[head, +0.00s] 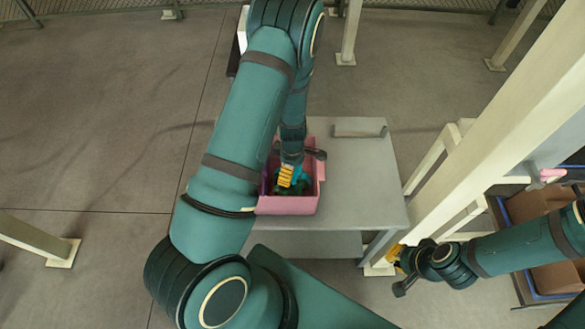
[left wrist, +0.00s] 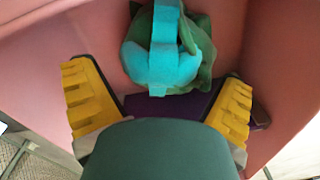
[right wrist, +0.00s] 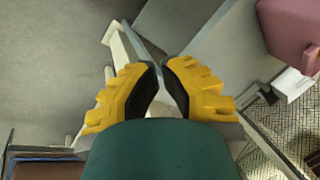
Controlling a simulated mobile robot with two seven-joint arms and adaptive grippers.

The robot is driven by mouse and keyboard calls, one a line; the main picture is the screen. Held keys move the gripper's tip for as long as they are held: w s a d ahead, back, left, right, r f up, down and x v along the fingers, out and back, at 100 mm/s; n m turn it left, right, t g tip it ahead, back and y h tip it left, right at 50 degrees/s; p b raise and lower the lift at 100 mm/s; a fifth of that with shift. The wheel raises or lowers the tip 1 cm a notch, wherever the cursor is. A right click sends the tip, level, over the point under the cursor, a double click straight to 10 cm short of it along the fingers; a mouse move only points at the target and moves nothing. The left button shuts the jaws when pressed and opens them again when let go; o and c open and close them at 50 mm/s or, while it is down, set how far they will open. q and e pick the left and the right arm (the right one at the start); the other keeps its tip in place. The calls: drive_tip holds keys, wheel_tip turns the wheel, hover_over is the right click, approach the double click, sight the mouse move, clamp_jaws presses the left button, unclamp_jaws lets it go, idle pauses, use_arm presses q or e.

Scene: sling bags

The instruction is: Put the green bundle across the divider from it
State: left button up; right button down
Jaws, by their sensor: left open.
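The green bundle (left wrist: 201,45), a dark green soft bag with a turquoise band around it, lies in the pink bin (left wrist: 70,25). In the head view the bundle (head: 305,186) is partly hidden by my left gripper (head: 287,177). My left gripper (left wrist: 160,95) is open inside the bin, its yellow fingers spread on the near side of the bundle with nothing between them. A dark purple piece (left wrist: 180,105), perhaps the divider, shows just below the bundle; my wrist hides the rest. My right gripper (right wrist: 160,68) is empty, its fingertips almost together, away from the bin.
The bin stands on a grey table (head: 365,190), with a grey bar (head: 359,131) at its back. The table's right part is clear. A cream post (head: 480,145) rises to the right, near my right gripper. Brown boxes (head: 535,205) stand at the far right.

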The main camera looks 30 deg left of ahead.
use_arm(q)
wheel_tip(320, 180, up, 12)
drive_tip(key=p, duration=0.3)
drive_tip(key=shift+r, duration=0.15)
use_arm(e)
drive_tip(key=r, duration=0.1)
drive_tip(key=w+r, duration=0.1)
drive_tip(key=r, duration=0.1)
drive_tip(key=shift+d, duration=0.1)
